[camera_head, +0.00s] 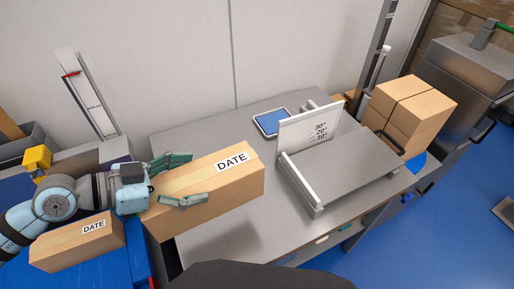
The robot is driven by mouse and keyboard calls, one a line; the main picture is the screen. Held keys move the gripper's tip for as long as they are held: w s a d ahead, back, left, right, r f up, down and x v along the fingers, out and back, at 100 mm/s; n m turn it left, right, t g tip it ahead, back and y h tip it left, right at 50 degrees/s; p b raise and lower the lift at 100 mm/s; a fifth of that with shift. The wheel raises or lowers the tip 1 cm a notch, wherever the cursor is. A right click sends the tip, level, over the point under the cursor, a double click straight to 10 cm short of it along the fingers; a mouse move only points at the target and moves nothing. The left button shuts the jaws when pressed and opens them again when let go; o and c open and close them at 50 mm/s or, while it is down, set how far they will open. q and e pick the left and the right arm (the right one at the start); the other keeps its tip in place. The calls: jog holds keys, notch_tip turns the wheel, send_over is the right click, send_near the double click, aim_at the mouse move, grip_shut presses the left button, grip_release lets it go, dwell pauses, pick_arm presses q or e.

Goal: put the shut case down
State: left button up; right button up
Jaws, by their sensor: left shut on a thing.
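A shut cardboard case (225,185) with a "DATE" label is in the middle left of the head view. My left gripper (178,181) comes in from the left and is shut on this case, one finger at its far side and one at its near side. The case is over the left part of the grey table (250,235). A dark shadow lies on the table under its near side, and the case looks raised above the top. My right gripper is not in view.
A second "DATE" case (80,242) lies at the lower left, on something blue. On the table stand a grey platform with an angle-marked plate (310,130) and a blue-screened tablet (271,122). Stacked boxes (410,110) stand at the right. The table's front middle is clear.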

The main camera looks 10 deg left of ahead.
aim_at(216, 173)
pick_arm(q)
jog(key=r+p, duration=0.1)
jog(key=w+d+r+p, duration=0.1)
jog(key=r+p, duration=0.1)
jog(key=d+r+p, duration=0.1)
jog(key=p, duration=0.1)
jog(key=shift+w+r, duration=0.2)
jog(key=shift+r, duration=0.05)
jog(key=d+p, duration=0.1)
jog(key=r, duration=0.1)
jog(key=w+d+p, duration=0.1)
jog(key=shift+d+r+m+g+p, duration=0.15)
jog(key=shift+d+m+g+p, duration=0.15)
jog(key=shift+d+p, duration=0.05)
jog(key=shift+d, duration=0.15)
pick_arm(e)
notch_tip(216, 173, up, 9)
pick_arm(q)
jog(key=shift+f, duration=0.4)
notch_tip(216, 173, down, 20)
jog(key=b, duration=0.8)
jog(key=shift+r, duration=0.2)
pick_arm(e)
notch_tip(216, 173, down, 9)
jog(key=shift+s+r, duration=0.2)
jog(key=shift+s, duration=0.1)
